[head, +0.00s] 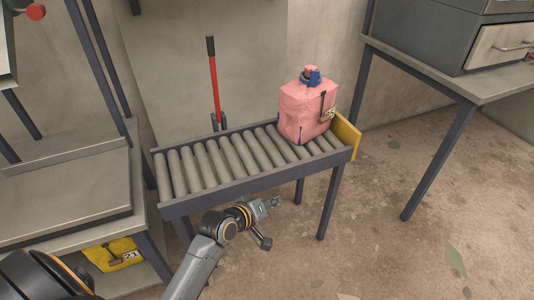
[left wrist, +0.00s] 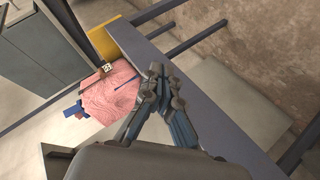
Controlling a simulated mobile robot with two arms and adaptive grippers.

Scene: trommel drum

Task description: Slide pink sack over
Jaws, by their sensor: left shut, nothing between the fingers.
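The pink sack (head: 303,112) stands upright at the right end of the roller conveyor (head: 215,165), close to a yellow end plate (head: 346,134). It has a blue tie at its neck and a small tag on its side. My left gripper (head: 274,202) is shut and empty, in front of the conveyor's near rail and apart from the sack. In the left wrist view the shut fingers (left wrist: 157,72) point toward the rail (left wrist: 165,75), and the sack (left wrist: 110,95) lies beyond to the left. My right gripper is not in view.
A red lever (head: 214,85) with a black grip rises behind the conveyor. A metal bench (head: 70,195) stands at left with a yellow item marked 21 (head: 112,256) on its lower shelf. A table (head: 430,70) with a grey cabinet (head: 440,30) stands at right. The rollers left of the sack are clear.

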